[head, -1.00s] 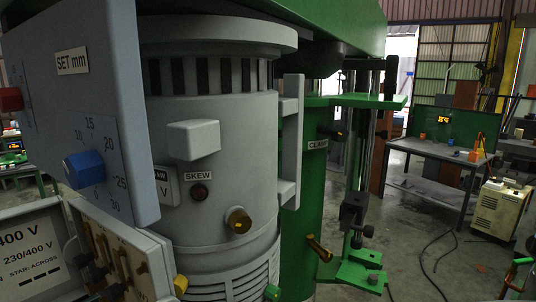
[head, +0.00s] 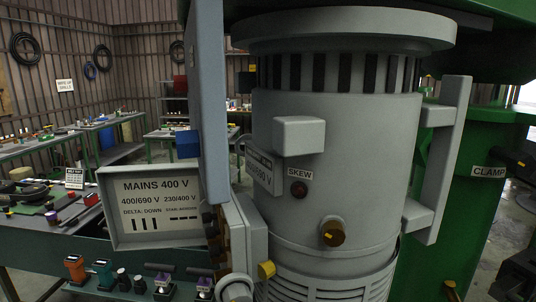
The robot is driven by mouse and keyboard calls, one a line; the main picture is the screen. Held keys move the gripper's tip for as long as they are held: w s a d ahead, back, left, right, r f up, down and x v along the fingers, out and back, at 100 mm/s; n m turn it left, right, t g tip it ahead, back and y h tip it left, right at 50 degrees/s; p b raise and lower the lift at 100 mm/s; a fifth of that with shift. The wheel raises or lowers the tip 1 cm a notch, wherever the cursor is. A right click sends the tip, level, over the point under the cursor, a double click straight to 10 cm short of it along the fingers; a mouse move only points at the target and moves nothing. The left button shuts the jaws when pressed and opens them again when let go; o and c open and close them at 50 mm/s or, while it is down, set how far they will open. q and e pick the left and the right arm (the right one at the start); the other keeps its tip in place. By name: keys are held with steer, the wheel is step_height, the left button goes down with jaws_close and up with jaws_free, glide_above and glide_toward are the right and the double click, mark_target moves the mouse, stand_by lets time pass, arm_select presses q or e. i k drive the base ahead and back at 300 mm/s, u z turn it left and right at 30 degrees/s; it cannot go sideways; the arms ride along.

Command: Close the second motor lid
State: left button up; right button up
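The grey motor (head: 340,180) stands upright at the centre right of the head view. On its left side is a terminal box (head: 252,232), seen nearly edge-on, with brown and dark parts along its left edge. A grey lid (head: 128,237) with a white label reading "MAINS 400 V" stands open to the left of the box, label side facing me. The inside of the box is mostly hidden by the angle. Neither of my grippers is in view.
A vertical handle (head: 446,160) and green column (head: 478,215) are at the right. A bench (head: 40,250) with several small tools lies left and below. Other worktables stand behind.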

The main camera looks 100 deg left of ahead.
mark_target(151, 206)
steer(key=u, duration=2.6)
